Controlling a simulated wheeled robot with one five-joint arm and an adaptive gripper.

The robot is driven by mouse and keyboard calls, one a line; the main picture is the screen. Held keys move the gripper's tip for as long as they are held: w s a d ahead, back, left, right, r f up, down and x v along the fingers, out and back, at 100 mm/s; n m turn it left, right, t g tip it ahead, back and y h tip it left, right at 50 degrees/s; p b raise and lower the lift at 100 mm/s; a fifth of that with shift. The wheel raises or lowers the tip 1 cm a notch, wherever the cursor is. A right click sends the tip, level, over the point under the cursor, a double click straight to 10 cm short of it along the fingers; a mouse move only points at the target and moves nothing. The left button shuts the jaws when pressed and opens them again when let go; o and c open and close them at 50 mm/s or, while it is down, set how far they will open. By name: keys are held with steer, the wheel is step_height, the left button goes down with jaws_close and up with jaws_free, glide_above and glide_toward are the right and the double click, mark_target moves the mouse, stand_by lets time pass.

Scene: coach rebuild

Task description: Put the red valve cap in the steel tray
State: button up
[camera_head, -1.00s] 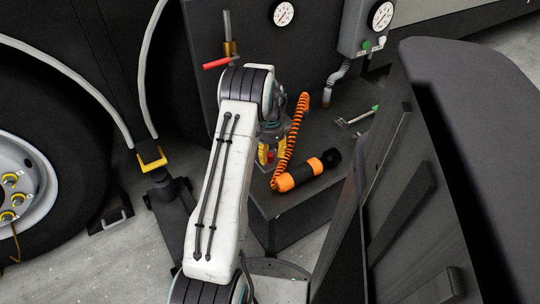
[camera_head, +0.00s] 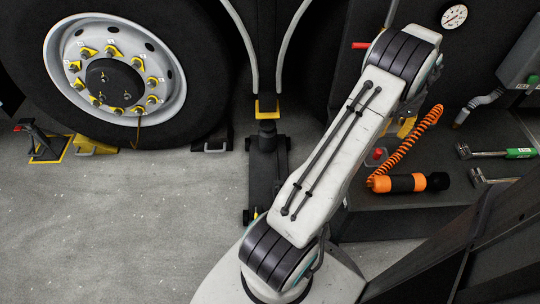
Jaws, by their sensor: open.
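A small red piece (camera_head: 378,153), which looks like the red valve cap, sits on a small grey base on the dark bench, left of the orange coiled hose. My gripper (camera_head: 406,127) shows only in part, as yellow fingers behind my white arm. It is open, just up and to the right of the red piece, and I see nothing held in it. Most of the gripper is hidden by the arm. I cannot make out a steel tray in this view.
An orange and black cylinder (camera_head: 408,182) with a coiled hose (camera_head: 420,135) lies on the bench (camera_head: 400,220). Steel tools (camera_head: 492,153) lie to its right. A large wheel (camera_head: 115,75) and a jack (camera_head: 266,170) stand left. The grey floor (camera_head: 130,230) at lower left is clear.

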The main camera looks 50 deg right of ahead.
steer(key=w+a+r+n, duration=0.3)
steer(key=w+a+r, duration=0.1)
steer(key=w, duration=0.4)
steer(key=w+a+r+n, duration=0.3)
steer(key=w, duration=0.5)
steer(key=w+a+r+n, duration=0.3)
steer(key=w+a, duration=0.2)
steer(key=a, duration=0.1)
steer(key=w+a+r+n, duration=0.2)
steer(key=w+a+n, duration=0.1)
steer(key=w+a, duration=0.3)
steer(key=w+a+r+n+t, duration=0.1)
steer(key=a+r+n+t, duration=0.15)
steer(key=a+n, duration=1.1)
steer(key=s+a+n, duration=0.2)
steer(key=s+a, duration=0.2)
steer(key=a, duration=0.5)
steer(key=s+a+n, duration=0.1)
steer(key=s+a, duration=0.3)
steer(key=a, duration=0.5)
steer(key=shift+a+f+n, duration=0.25)
steer(key=shift+a+n, duration=0.1)
steer(key=shift+w+r, duration=0.1)
